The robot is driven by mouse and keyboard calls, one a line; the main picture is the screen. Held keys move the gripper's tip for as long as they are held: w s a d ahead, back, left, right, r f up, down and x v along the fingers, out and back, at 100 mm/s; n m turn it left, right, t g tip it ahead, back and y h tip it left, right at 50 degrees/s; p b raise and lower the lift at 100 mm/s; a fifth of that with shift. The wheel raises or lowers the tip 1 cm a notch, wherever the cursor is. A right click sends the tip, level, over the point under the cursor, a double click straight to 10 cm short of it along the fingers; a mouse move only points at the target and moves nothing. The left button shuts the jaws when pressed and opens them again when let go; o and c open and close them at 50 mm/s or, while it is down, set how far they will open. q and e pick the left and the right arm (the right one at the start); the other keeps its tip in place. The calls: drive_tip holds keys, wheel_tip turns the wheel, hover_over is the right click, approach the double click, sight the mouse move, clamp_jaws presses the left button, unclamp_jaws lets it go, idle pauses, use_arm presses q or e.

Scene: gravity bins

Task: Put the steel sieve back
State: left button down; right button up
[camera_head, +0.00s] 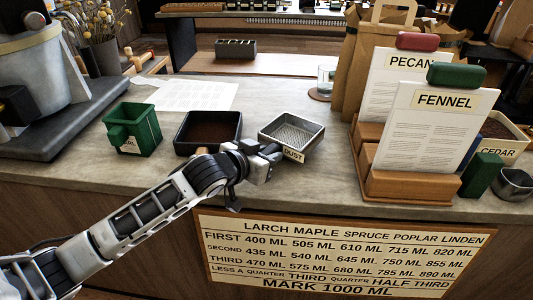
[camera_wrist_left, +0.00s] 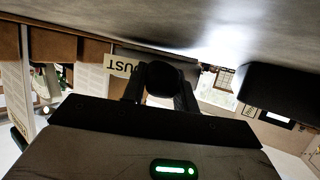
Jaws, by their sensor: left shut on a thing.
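The steel sieve (camera_head: 291,130) is a shallow rectangular pan with a pale mesh floor and a "DUST" label on its front. It is at the counter's front half, right of a dark tray of brown powder (camera_head: 208,142). My left gripper (camera_head: 270,153) is at its front left corner, shut on it. In the left wrist view the fingers (camera_wrist_left: 160,88) close around a dark round grip, and the upside-down "DUST" label (camera_wrist_left: 122,66) shows beside them. Whether the sieve rests on the counter or hangs just above it, I cannot tell. My right gripper is out of view.
A green bin (camera_head: 133,130) stands left of the dark tray. Wooden stands hold the PECAN card (camera_head: 405,85) and FENNEL card (camera_head: 430,125) at the right. A glass (camera_head: 325,80) stands behind. A volume sign (camera_head: 345,255) hangs on the counter's front. The counter behind the sieve is clear.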

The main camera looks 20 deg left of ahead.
use_arm(q)
drive_tip(key=shift+f, duration=0.4)
drive_tip(key=c, duration=1)
unclamp_jaws()
drive_tip(key=shift+f, duration=0.1)
drive_tip(key=b+v, duration=0.1)
drive_tip(key=v, duration=1.5)
drive_tip(key=shift+d, duration=0.1)
